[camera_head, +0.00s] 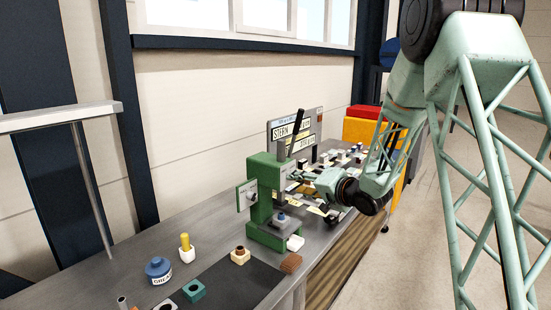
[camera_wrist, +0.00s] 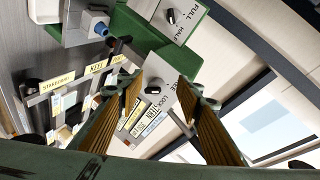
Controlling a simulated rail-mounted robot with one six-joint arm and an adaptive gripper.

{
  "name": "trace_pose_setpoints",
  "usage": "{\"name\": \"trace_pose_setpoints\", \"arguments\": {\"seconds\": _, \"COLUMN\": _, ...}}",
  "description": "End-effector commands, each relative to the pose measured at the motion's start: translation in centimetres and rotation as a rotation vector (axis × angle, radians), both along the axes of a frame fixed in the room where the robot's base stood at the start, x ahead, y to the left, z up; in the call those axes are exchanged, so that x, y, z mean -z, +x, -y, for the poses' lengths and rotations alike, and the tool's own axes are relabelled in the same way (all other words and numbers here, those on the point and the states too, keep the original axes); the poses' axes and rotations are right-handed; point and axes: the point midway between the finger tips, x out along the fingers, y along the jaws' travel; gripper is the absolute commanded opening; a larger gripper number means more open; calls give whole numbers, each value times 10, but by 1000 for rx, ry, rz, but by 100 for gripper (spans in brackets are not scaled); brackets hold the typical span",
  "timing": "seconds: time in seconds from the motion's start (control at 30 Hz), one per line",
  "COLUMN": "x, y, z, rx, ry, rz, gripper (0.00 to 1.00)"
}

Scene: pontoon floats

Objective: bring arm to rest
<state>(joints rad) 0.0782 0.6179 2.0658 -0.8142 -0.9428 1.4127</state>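My gripper (camera_wrist: 168,90) is open in the wrist view, with its two ribbed, gold-padded fingers spread apart. No object shows held between them. Beyond the gap is a light plate (camera_wrist: 158,92) with a dark knob and lettering; I cannot tell its distance. In the head view my pale green arm reaches down from the upper right to the bench. My gripper (camera_head: 303,178) is there just right of the green press (camera_head: 262,200), small and partly hidden against it. I cannot tell whether it touches the press.
The grey bench (camera_head: 215,259) carries a blue pot (camera_head: 158,271), a yellow-topped white holder (camera_head: 186,248) and a teal block (camera_head: 194,290). A label rack (camera_head: 295,132) and several small parts stand behind my gripper. Red and yellow bins (camera_head: 361,128) stand beyond. Open floor lies right.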

Motion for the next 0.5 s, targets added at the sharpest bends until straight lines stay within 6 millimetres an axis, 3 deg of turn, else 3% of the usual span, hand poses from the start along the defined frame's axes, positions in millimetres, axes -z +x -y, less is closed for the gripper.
{"name": "trace_pose_setpoints", "arguments": {"seconds": 0.5, "x": -48, "y": -33, "z": 48, "rx": 107, "ry": -255, "rz": 6, "gripper": 33}}
